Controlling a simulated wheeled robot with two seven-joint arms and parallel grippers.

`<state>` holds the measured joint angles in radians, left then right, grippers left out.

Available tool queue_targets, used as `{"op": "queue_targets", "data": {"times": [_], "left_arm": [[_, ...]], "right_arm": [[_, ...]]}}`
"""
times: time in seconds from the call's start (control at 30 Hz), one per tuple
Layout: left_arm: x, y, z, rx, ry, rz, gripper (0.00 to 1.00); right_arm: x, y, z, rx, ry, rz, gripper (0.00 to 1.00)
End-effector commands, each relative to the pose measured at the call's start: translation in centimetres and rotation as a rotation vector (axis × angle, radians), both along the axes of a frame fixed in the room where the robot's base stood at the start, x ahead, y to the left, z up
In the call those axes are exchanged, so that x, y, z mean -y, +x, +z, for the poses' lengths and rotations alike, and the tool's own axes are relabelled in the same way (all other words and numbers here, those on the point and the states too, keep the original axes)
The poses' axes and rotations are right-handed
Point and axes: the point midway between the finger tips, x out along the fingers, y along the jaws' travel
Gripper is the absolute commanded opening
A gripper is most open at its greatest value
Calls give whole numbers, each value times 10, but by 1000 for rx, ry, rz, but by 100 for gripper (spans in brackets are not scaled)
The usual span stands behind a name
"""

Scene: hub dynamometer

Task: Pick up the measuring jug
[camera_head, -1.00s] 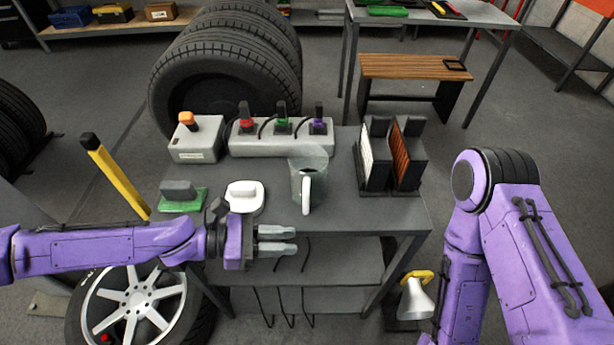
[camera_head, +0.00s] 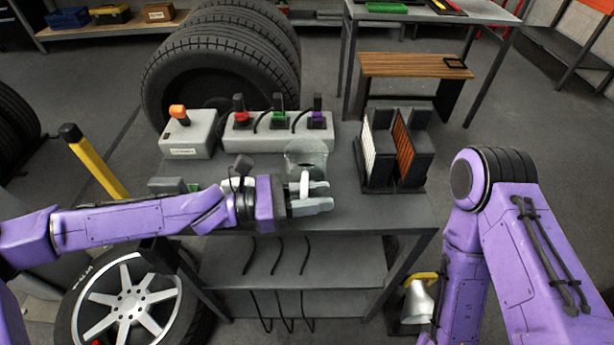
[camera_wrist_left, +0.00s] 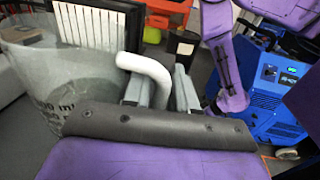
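The measuring jug (camera_head: 306,157) is clear, with a white handle, and stands upright on the grey cart top (camera_head: 385,212). My left gripper (camera_head: 322,197) is at the jug's near side, level with the handle, and looks open. In the left wrist view the jug (camera_wrist_left: 70,75) fills the left side, with faint markings on its wall. Its white handle reaches down between the two fingers of my left gripper (camera_wrist_left: 160,88). A gap shows between the fingers; contact with the handle cannot be told. My right arm shows at the right, but its gripper is out of view.
A power strip (camera_head: 270,146) with coloured plugs and a box with an orange knob (camera_head: 188,133) stand behind. Upright filter-like panels (camera_head: 395,150) stand right of the jug. A green-based block (camera_head: 172,186) is partly hidden by my left arm. The cart's right front is clear.

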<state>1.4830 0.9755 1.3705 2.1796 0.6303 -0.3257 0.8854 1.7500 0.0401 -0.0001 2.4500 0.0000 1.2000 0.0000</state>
Motion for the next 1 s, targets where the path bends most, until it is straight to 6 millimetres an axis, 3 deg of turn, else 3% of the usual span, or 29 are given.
{"op": "queue_targets", "data": {"times": [0.13, 0.23, 0.67, 1.0], "left_arm": [[0, 0, 0, 0, 0, 0, 26], [0, 0, 0, 0, 0, 0, 0], [-1, 0, 3, 2, 0, -1, 0], [0, 0, 36, 6, 0, -1, 0]], "right_arm": [[0, 0, 0, 0, 0, 0, 43], [0, 0, 0, 0, 0, 0, 43], [0, 0, 0, 0, 0, 0, 43], [0, 0, 2, 0, 0, 0, 43]]}}
